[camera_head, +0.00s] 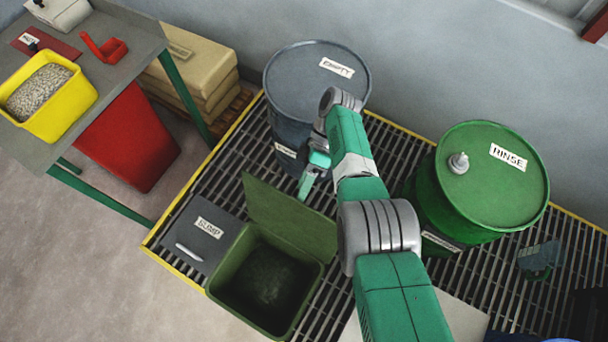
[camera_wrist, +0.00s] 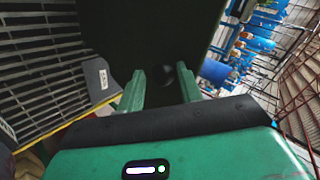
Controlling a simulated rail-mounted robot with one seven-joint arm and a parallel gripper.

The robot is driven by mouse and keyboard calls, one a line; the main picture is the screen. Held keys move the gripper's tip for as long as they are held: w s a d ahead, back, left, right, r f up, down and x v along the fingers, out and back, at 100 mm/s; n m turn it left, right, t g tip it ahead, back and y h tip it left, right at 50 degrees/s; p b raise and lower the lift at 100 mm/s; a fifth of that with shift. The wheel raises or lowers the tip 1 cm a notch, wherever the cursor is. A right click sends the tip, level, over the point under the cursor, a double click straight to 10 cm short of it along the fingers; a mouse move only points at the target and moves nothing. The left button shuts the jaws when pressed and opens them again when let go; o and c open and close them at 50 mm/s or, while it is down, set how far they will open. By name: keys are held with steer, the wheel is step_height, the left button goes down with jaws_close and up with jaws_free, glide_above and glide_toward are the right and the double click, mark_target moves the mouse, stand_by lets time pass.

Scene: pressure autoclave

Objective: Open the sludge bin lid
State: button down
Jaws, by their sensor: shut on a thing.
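The sludge bin (camera_head: 228,262) is an olive-green open box on the grating, with dark contents visible inside. Its lid (camera_head: 288,218) stands raised and tilted back along the bin's far edge. The lid's dark face also fills the upper middle of the wrist view (camera_wrist: 130,35). My gripper (camera_head: 309,186) is at the lid's far upper side. In the wrist view my gripper's two green fingers (camera_wrist: 160,80) reach to the lid, shut on it; the exact grip point is dark and hard to make out, with a small dark round part near the right finger.
A grey drum (camera_head: 290,80) marked EMPTY stands close behind my gripper. A green drum (camera_head: 480,190) marked RINSE stands to the right. A grey SUMP plate (camera_head: 190,225) lies left of the bin. A table with a yellow tub (camera_head: 75,108) is at the left.

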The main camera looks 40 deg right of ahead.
steer(key=shift+s+a+f, duration=0.1)
steer(key=shift+a+f, duration=0.05)
steer(key=shift+f, duration=0.25)
steer(key=shift+s+a+f, duration=0.1)
steer(key=shift+f, duration=0.3)
steer(key=c, duration=1.1)
jaws_free()
steer(key=shift+w+a, duration=0.1)
steer(key=shift+a, duration=0.15)
steer(key=shift+c, duration=0.2)
steer(key=shift+a, duration=0.2)
steer(key=shift+d, duration=0.15)
steer(key=shift+r, duration=0.1)
